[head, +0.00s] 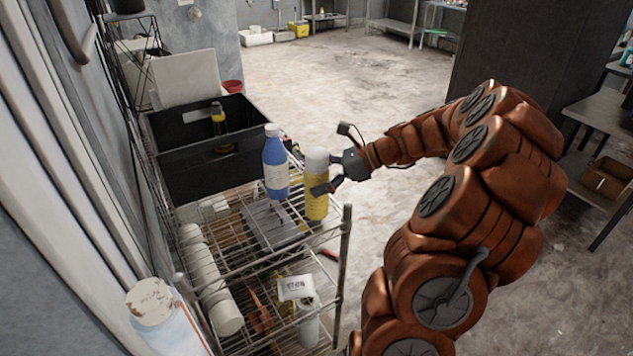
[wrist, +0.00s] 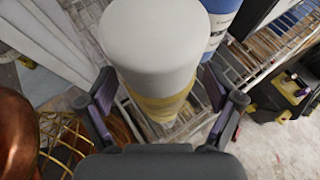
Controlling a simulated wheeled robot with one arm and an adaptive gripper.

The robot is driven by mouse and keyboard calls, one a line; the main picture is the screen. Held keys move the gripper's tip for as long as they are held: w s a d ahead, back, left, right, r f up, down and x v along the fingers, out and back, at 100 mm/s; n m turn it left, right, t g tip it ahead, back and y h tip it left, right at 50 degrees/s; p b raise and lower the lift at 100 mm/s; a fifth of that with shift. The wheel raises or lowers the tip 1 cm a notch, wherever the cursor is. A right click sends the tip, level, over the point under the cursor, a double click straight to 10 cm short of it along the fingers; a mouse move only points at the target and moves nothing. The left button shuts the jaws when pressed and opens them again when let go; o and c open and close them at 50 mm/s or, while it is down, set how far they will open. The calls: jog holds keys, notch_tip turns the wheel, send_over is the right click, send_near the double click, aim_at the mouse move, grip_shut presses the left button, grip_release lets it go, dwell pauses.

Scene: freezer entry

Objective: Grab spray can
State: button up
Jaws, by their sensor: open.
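The spray can (head: 316,198) is yellow with a white cap and stands upright at the right edge of the wire rack's top shelf. In the wrist view the can (wrist: 152,50) fills the middle, seen from its white cap end. My gripper (head: 325,187) is at the can's right side in the head view. In the wrist view my gripper (wrist: 160,92) is open, with one finger on each side of the can. I cannot tell whether the fingers touch it.
A blue bottle (head: 276,165) stands close to the can's left; it also shows in the wrist view (wrist: 219,22). A black crate (head: 178,165) holding a small bottle sits behind it on the wire rack (head: 262,262). The floor (head: 330,90) beyond is open.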

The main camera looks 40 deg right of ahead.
jog(key=shift+w+a+f, duration=0.1)
jog(key=shift+a+f, duration=0.05)
jog(key=shift+a, duration=0.05)
jog(key=c, duration=1.5)
jog(key=shift+c, duration=0.2)
